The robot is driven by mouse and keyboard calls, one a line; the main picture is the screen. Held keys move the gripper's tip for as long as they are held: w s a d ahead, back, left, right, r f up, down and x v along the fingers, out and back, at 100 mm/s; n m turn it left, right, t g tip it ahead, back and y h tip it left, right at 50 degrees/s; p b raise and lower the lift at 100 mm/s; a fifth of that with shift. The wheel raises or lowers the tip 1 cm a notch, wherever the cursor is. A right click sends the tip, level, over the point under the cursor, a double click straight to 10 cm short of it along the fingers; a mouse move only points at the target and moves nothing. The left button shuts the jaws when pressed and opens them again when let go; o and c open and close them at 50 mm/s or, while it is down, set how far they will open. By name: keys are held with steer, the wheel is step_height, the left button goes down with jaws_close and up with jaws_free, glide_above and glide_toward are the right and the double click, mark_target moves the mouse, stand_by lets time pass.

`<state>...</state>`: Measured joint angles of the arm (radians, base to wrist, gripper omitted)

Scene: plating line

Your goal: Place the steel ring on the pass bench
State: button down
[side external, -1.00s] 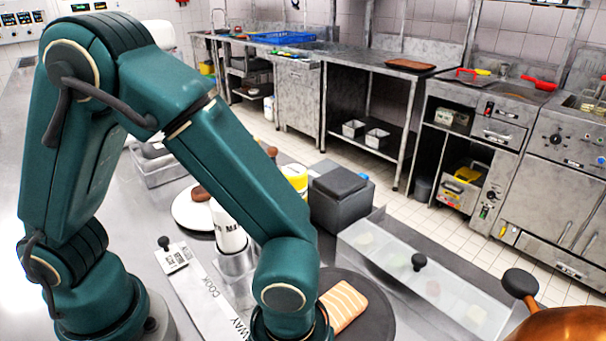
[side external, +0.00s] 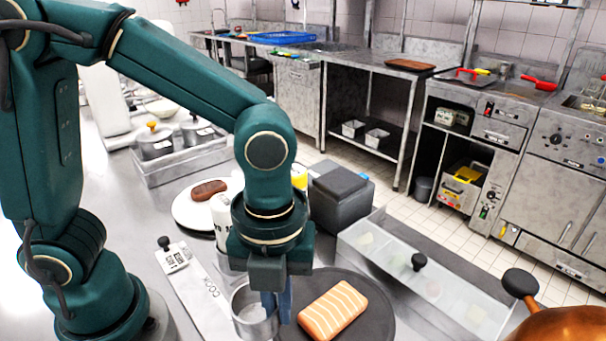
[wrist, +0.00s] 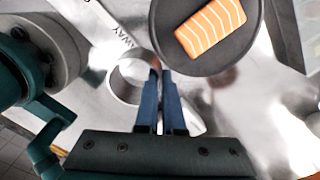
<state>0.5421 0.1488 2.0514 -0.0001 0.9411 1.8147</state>
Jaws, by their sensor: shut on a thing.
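The steel ring (side external: 241,318) is a short, open, shiny cylinder. In the side view it is at the lower middle, just left of the round dark plate. My gripper (side external: 277,316) points down with its blue fingers shut on the ring's right-hand wall. The wrist view shows the ring (wrist: 118,88) left of the fingertips of my gripper (wrist: 160,78). I cannot tell whether the ring touches the surface below. The pass bench (side external: 185,255) is the grey metal top around these things.
The dark plate (side external: 375,335) with a striped salmon piece (side external: 333,309) lies right of the ring. A lettered metal strip (side external: 193,287) lies to the left. A white plate with a brown piece (side external: 208,189), a grey box (side external: 338,200) and a clear-lidded tray (side external: 425,270) stand farther back.

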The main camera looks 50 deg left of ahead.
steer(key=w+a+r+n, duration=0.4)
steer(key=a+r+n, duration=0.35)
steer(key=n, duration=0.65)
steer(key=w+a+r+n, duration=0.4)
steer(key=a+r+n, duration=0.3)
steer(key=n, duration=0.6)
steer(key=m, duration=1.6)
glide_above(176, 232)
step_height(176, 232, down, 18)
steer(key=shift+f, duration=2.15)
